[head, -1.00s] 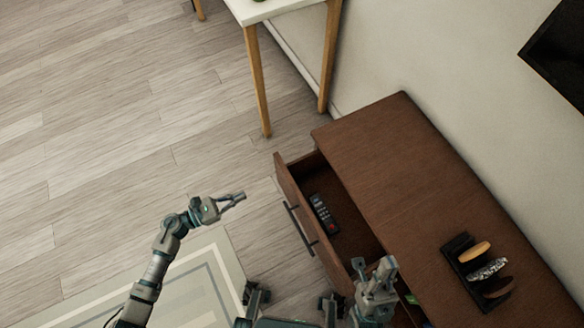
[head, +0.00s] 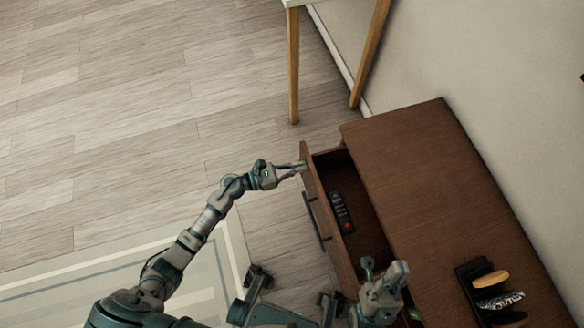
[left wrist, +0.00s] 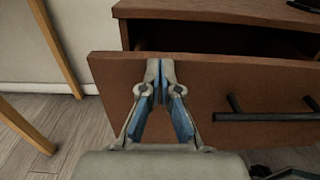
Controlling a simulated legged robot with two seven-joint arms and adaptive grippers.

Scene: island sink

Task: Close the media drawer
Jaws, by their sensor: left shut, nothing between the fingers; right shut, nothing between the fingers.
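The media drawer (head: 313,178) is pulled out from the brown wooden cabinet (head: 412,170), with its inside showing from above. A black remote (head: 342,212) lies in it. The drawer's dark bar handle (head: 315,222) is on its front; it also shows at the right in the left wrist view (left wrist: 265,116). My left gripper (head: 302,167) is shut and empty, its tips at the drawer front near the far end, left of the handle in the wrist view; I cannot tell whether they touch. My right gripper (head: 384,272) is shut and empty above the near part of the drawer.
A dark rack (head: 470,283) with several rounded items stands on the cabinet top. A white table with wooden legs (head: 293,65) stands beyond the cabinet by the wall. A pale rug (head: 130,275) lies on the floor at left. Open floor lies left of the drawer.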

